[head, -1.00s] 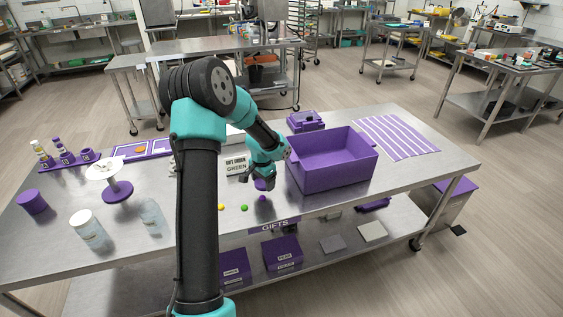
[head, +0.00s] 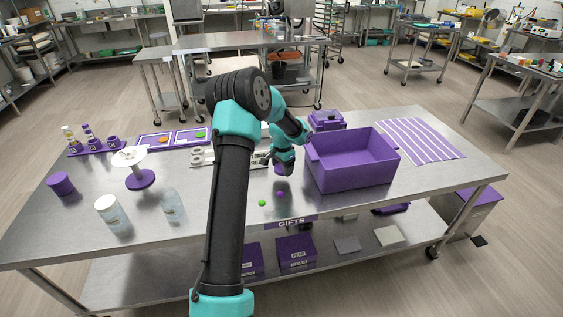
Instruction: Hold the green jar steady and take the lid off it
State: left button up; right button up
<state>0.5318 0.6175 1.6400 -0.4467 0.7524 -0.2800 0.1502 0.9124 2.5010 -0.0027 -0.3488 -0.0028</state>
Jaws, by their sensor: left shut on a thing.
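My left gripper (head: 283,164) is near the middle of the table, left of the purple bin. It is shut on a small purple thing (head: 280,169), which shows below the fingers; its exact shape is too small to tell. No plainly green jar shows. A pale jar with a white lid (head: 106,203) stands at the left front of the table. A clear jar or bottle (head: 172,207) stands to its right. My left gripper is well away from both. My right gripper is not in view.
A purple bin (head: 352,170) stands right of the gripper, with a smaller purple box (head: 327,121) behind it. Green (head: 262,202) and purple (head: 280,194) pieces lie near the front edge. A white-topped purple stand (head: 140,180) is at left. The striped mat (head: 421,138) is bare.

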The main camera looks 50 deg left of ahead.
pick_arm(q)
jog(key=w+a, duration=0.1)
jog(key=a, duration=0.1)
jog(key=w+a, duration=0.4)
jog(key=shift+w+a+f, duration=0.25)
jog(key=shift+f, duration=0.15)
jog(key=shift+f, duration=1.75)
jog(key=shift+f, duration=0.1)
jog(key=o, duration=1)
notch_tip(320, 180, up, 12)
jog(key=shift+r, duration=0.1)
